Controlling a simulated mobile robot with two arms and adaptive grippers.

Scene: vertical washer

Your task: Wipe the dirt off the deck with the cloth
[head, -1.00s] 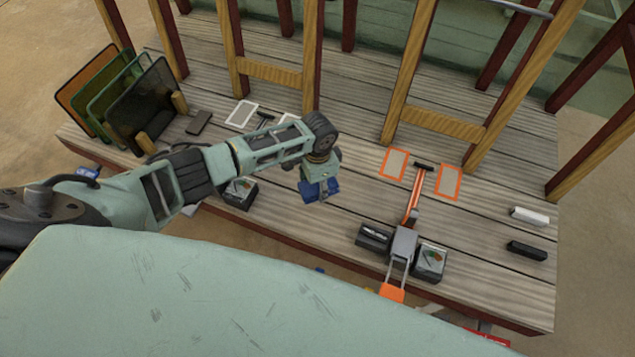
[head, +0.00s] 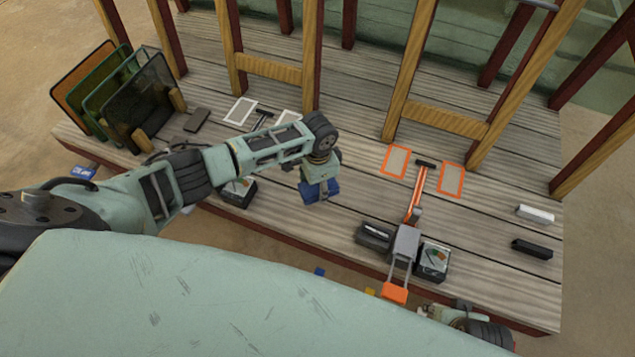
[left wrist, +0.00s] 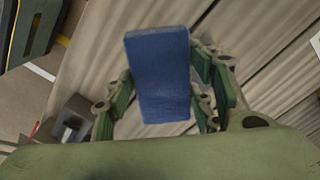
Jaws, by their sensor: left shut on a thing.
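The deck (head: 290,240) is made of grey weathered planks. My left gripper (head: 320,182) is shut on the blue cloth (head: 319,194), which looks like a small thick pad. It is over the middle of the deck, between two T-handled devices. In the left wrist view the cloth (left wrist: 160,75) sits between the green fingers, with planks beyond it. I cannot tell whether it touches the deck. No dirt patch is clear to me. Part of my right arm, with what seems to be its gripper (head: 437,312), shows low at the deck's front edge; its fingers are unclear.
Framed screens (head: 140,105) stand at the left. An orange-handled device (head: 415,195) with orange frames and gauge boxes (head: 433,259) is right of centre. White (head: 534,213) and black (head: 531,249) bars lie at the right. Wooden posts (head: 400,80) rise at the back.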

